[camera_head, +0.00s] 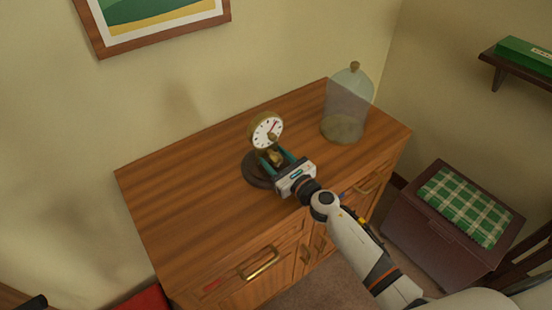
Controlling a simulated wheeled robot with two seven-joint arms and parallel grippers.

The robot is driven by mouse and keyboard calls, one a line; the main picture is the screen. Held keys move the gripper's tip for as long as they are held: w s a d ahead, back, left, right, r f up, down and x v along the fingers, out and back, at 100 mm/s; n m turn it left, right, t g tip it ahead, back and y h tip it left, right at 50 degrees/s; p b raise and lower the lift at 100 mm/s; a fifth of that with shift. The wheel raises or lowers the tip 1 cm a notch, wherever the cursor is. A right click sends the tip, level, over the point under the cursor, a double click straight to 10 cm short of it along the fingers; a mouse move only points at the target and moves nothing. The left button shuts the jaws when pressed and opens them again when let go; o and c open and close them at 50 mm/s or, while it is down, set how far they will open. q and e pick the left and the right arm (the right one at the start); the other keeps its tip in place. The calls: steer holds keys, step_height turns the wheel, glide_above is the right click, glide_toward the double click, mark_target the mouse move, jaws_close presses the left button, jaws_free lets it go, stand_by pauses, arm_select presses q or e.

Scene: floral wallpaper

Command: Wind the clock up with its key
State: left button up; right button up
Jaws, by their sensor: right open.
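A round brass-rimmed clock (258,124) with a white dial and a red hand stands upright on a dark round base (257,171) on the wooden cabinet. A small brass piece (272,137), possibly the key, shows at the lower right of the dial. My right gripper (275,158) is just in front of the clock, its two teal fingers apart and pointing at it. Another brass part shows between the fingers; I cannot tell whether they touch it. The gripper hides part of the clock's lower front and base.
A glass dome (349,98) with a knob stands on the cabinet (190,190) to the right of the clock. The cabinet top left of the clock is clear. A dark chest with a green checked cushion (465,207) stands on the right, below a wall shelf (520,66).

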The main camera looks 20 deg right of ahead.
steer(key=c, duration=1)
steer(key=shift+m, duration=0.3)
